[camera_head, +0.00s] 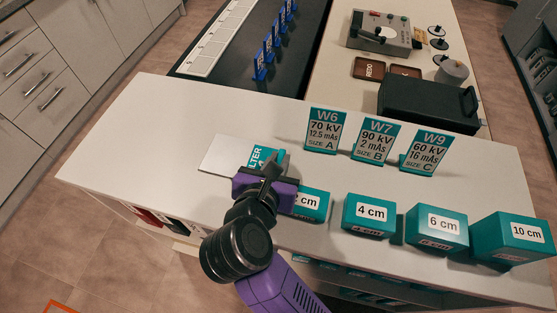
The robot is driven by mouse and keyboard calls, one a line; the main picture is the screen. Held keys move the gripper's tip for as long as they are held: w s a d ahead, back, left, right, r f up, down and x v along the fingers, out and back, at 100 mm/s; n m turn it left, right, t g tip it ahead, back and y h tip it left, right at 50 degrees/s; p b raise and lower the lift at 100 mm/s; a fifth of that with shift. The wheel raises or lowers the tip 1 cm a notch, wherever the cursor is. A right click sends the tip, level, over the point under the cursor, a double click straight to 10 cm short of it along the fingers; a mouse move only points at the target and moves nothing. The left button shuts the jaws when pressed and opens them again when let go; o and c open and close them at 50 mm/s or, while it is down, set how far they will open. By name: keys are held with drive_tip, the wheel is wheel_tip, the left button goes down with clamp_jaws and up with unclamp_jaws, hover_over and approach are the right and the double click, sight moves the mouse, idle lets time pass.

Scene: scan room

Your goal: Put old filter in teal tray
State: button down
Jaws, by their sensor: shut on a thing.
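My gripper (266,170) is low over the near left part of the white counter, shut on a flat pale grey plate (228,155), which looks like the old filter. The plate extends to the left of the fingers. Just behind the fingers is a teal surface (262,157) with white letters ending in "LTER"; it looks like part of the teal tray. The plate and my gripper hide most of it. I cannot tell whether the plate touches the tray or the counter.
Teal blocks marked 4 cm (369,212), 6 cm (438,225) and 10 cm (518,233) stand to the right, with another partly behind my arm. Upright cards W6 (323,130), W7 (375,139) and W9 (424,150) stand behind them. The counter's left part is clear.

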drive_tip(key=shift+f, duration=0.2)
drive_tip(key=shift+f, duration=0.15)
drive_tip(key=c, duration=1.4)
unclamp_jaws()
drive_tip(key=shift+r, duration=0.3)
drive_tip(key=v, duration=1.2)
drive_tip(key=shift+b, duration=0.4)
drive_tip(key=shift+d+f, duration=0.1)
drive_tip(key=shift+f, duration=0.05)
